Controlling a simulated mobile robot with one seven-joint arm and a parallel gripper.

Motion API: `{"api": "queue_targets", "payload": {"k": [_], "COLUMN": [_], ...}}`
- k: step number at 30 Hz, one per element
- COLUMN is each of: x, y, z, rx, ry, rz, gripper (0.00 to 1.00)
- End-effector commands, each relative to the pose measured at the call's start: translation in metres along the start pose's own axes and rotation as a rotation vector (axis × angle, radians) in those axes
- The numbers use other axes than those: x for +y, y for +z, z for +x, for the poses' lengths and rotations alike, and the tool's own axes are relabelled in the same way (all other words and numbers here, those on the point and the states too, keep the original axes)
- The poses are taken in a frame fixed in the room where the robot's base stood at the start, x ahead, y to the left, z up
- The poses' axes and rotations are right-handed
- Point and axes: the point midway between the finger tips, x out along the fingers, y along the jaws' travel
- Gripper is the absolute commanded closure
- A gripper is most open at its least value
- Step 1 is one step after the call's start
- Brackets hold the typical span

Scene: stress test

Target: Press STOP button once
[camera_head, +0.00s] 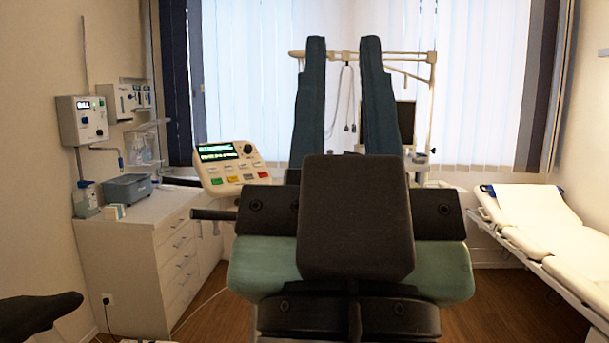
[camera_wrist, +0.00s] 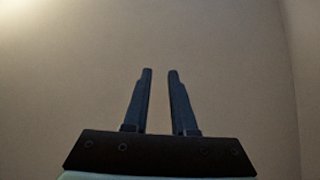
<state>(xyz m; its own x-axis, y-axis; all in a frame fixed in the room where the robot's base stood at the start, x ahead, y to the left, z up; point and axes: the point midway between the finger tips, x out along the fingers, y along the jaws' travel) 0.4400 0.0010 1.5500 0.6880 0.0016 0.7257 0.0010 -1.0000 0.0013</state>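A white control panel (camera_head: 240,160) with a lit screen stands left of centre in the head view. The labels are too small to read, so I cannot tell which says STOP. My gripper (camera_head: 343,45) is right of the panel in the picture, its two blue fingers pointing up and apart. The wrist view shows my gripper (camera_wrist: 160,73) open and empty, facing a plain wall. The panel is not in the wrist view.
A white drawer cabinet (camera_head: 150,245) stands at left, with a grey box (camera_head: 127,188) on top. Wall devices (camera_head: 84,121) hang above. A white padded bed (camera_head: 545,225) is at right. A dark object (camera_head: 40,312) is at lower left. Wooden floor shows between.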

Motion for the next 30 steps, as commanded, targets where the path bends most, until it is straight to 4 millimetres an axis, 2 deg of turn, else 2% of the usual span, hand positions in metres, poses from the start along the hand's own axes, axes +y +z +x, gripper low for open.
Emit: {"api": "queue_targets", "payload": {"k": [1, 3, 4, 30], "x": [0.0, 0.0, 0.0, 0.0], "y": [0.0, 0.0, 0.0, 0.0], "z": [0.0, 0.0, 0.0, 0.0], "rx": [0.0, 0.0, 0.0, 0.0], "ry": [0.0, 0.0, 0.0, 0.0], "rz": [0.0, 0.0, 0.0, 0.0], "gripper": [0.86, 0.99, 1.0, 1.0]}}
